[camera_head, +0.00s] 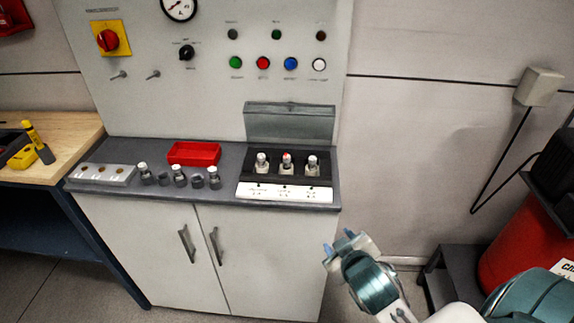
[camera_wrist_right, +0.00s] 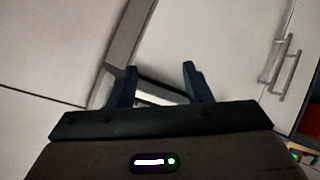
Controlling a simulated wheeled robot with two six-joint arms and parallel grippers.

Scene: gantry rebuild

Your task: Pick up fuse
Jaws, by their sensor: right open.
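Three fuses stand upright in a black holder (camera_head: 240,188) with a white label strip, on the cabinet's counter. Several similar grey-and-white pieces (camera_head: 179,175) stand further left on the counter. My right gripper (camera_head: 338,246) is in front of and below the counter's right end, away from the fuses. In the right wrist view its two dark fingers (camera_wrist_right: 160,86) are apart with nothing between them. My left gripper is not in view.
A red tray (camera_head: 194,153) and a grey socket strip (camera_head: 101,174) lie on the counter (camera_head: 225,195). A raised grey lid (camera_head: 290,122) stands behind the fuse holder. A wooden workbench (camera_head: 75,131) is at left. A red drum (camera_head: 512,262) and dark stand are at right.

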